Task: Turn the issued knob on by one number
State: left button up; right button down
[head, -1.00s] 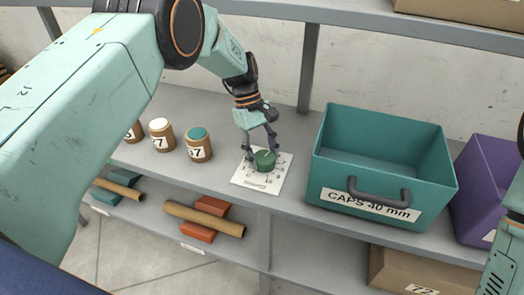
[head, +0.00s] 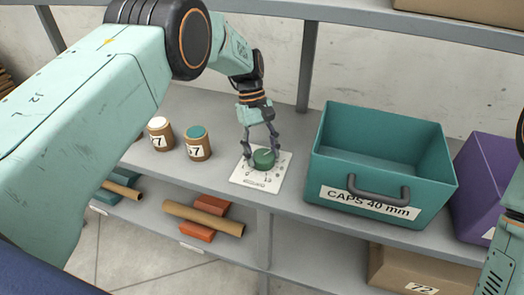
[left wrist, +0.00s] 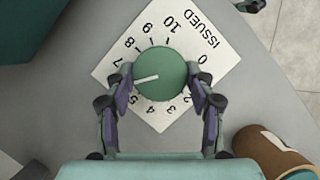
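The green round knob (head: 264,159) sits on a white dial plate (head: 246,178) on the shelf. In the left wrist view the plate reads ISSUED (left wrist: 229,28), with numbers around the knob (left wrist: 161,74). The knob's white pointer line aims left, just below the 7, where my fingertip hides the number. My left gripper (head: 261,146) points down over the knob. My right gripper is not in the head view; only part of that arm shows at the right edge.
A teal bin (head: 325,160) labelled CAPS 40 mm stands right of the plate, with a purple bin (head: 480,190) beyond. Two labelled jars (head: 198,150) (head: 161,140) stand to the left. Rolls and blocks lie on the lower shelf.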

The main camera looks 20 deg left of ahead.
pick_arm(q)
jog(key=o, duration=0.5)
jog(key=shift+c, duration=0.2)
